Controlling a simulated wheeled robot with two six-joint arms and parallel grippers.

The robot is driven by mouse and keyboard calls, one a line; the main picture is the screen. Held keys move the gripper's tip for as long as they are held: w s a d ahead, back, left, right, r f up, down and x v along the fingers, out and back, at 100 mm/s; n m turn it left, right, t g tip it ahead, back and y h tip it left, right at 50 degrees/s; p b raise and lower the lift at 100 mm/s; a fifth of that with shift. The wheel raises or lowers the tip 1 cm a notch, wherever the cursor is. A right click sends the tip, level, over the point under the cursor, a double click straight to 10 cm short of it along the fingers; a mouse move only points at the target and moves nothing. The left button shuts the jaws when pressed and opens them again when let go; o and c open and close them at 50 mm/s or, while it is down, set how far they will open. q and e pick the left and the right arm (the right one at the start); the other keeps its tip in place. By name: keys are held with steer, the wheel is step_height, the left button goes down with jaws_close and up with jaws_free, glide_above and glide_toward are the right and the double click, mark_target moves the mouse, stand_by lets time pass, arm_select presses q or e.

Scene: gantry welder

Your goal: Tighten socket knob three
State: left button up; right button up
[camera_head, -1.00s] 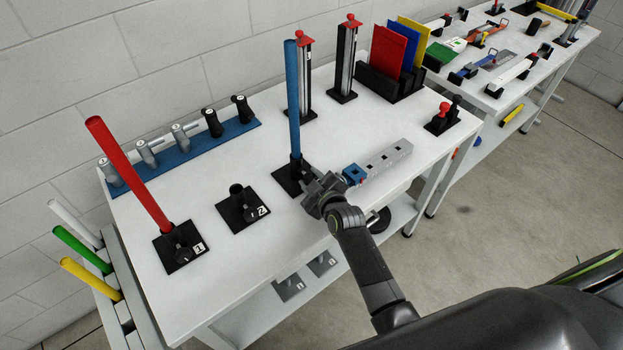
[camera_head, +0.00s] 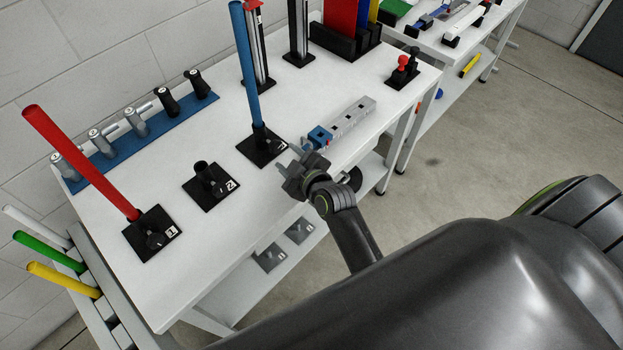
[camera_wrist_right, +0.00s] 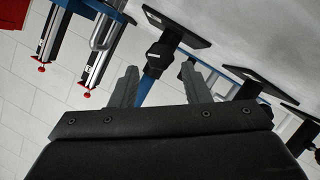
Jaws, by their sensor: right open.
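Socket three is a black square base (camera_head: 252,153) on the white table, with a blue rod (camera_head: 245,65) standing nearly upright in it. Its dark knob (camera_head: 265,140) sits low at the rod's foot, and its exact turn is too small to tell. In the right wrist view the same socket (camera_wrist_right: 190,28) appears upside down, with the blue rod (camera_wrist_right: 147,87) seen between and beyond the open fingers (camera_wrist_right: 157,78). My left gripper is not in view.
Socket two (camera_head: 208,187) is empty. Socket one (camera_head: 150,234) holds a tilted red rod (camera_head: 80,160). A grey block with a blue end (camera_head: 345,120) lies right of socket three. Several grey and black handles stand on a blue rail (camera_head: 135,143) behind. Floor is clear at right.

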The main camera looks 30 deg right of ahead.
steer(key=b+v, duration=0.2)
steer(key=v, duration=0.8)
steer(key=shift+s, duration=0.15)
